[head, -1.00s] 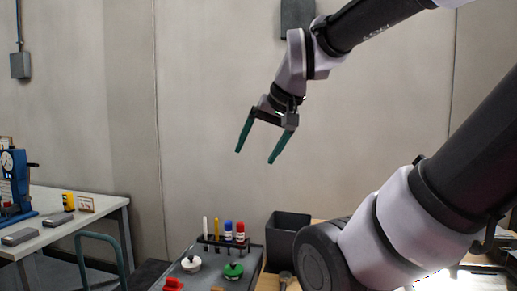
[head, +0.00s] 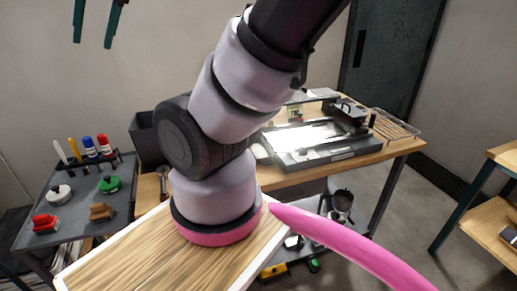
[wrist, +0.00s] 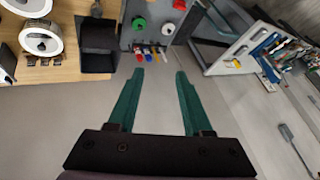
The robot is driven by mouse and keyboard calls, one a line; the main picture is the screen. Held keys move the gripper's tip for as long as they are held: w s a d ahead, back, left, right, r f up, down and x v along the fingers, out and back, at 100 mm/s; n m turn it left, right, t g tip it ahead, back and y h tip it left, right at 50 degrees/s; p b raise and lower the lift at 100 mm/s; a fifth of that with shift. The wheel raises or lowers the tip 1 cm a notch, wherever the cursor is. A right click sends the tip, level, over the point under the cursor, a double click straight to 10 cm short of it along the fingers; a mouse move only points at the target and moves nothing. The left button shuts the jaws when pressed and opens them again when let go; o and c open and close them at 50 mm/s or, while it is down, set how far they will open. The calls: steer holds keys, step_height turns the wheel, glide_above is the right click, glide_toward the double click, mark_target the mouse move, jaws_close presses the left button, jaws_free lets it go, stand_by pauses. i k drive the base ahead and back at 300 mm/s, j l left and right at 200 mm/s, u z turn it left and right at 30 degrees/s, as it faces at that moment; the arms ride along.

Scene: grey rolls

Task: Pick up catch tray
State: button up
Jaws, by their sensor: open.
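A shallow wire tray (head: 395,128), which looks like the catch tray, is at the right end of the wooden bench (head: 372,159) in the head view. It is beside a dark flat machine (head: 320,142). I cannot tell whether it is attached to the machine. My gripper (head: 92,43) is at the top left of the head view, high up and far from the tray, with only its green fingers showing. In the wrist view my gripper (wrist: 160,72) is open, with nothing between its fingers. The wire tray does not show there.
A grey cart (head: 75,205) holds markers, red, green and white pieces, left of my arm. A dark bin (head: 145,133) is behind my arm. Another wooden table (head: 505,157) stands at right, with open floor between it and the bench. White rolls (wrist: 42,40) show in the wrist view.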

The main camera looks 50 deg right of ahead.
mark_target(263, 154)
steer(key=z, duration=1.65)
